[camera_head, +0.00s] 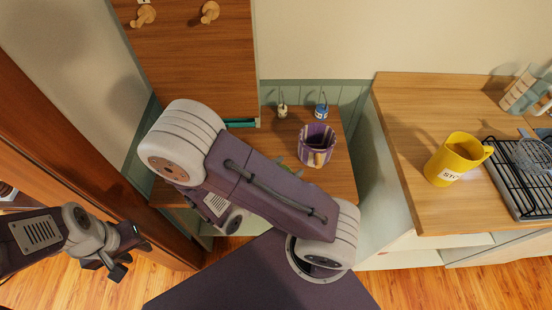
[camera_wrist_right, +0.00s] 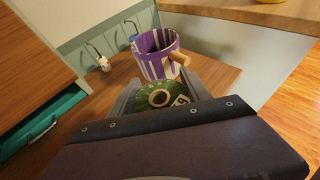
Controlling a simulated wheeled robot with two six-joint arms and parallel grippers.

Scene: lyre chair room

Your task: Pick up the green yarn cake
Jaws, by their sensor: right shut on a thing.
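The green yarn cake (camera_wrist_right: 150,103) is a green disc with a pale ring-shaped core and a small label, seen in the right wrist view. My right gripper (camera_wrist_right: 159,95) is shut on it, with one grey finger on each side. The gripper's dark body hides the cake's near part. In the head view my right arm covers most of this gripper, and only a little green shows beside the arm. I cannot tell whether the cake touches the wooden top below. My left gripper (camera_head: 128,254) is empty at the lower left, its fingers apart.
A purple and white striped pot (camera_head: 316,141) with a wooden handle stands just beyond the cake on the wooden top (camera_head: 342,181). Two small bottles stand behind it. A counter at right holds a yellow mug (camera_head: 452,160) and a black rack (camera_head: 520,185). A wooden panel rises at left.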

